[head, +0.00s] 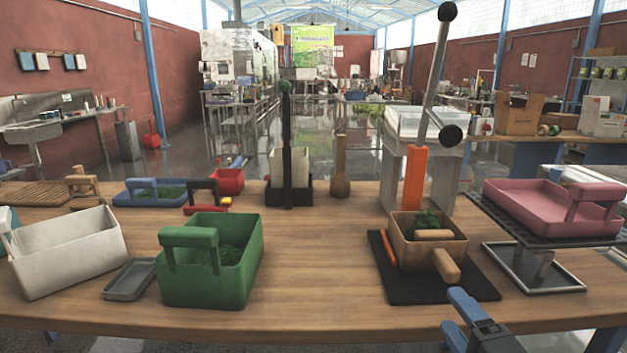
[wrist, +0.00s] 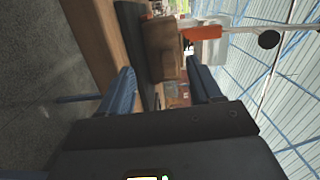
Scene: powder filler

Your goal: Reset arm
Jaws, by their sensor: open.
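My gripper (head: 462,318) is low at the front right edge of the table in the head view, with its blue fingers showing. In the wrist view my gripper (wrist: 160,92) has its two fingers spread apart and nothing between them. The wrist picture is turned on its side. A wooden box (head: 402,246) with a handle and green contents stands on a black mat (head: 455,291), ahead of the gripper and apart from it. The box also shows beyond the fingers in the wrist view (wrist: 160,35).
A green bin (head: 243,270), a white bin (head: 70,250) and a grey tray (head: 129,280) stand on the left of the table (head: 320,290). A pink bin (head: 520,203) is on the right. An orange-based lever press (head: 415,178) rises behind the wooden box. The table's front middle is clear.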

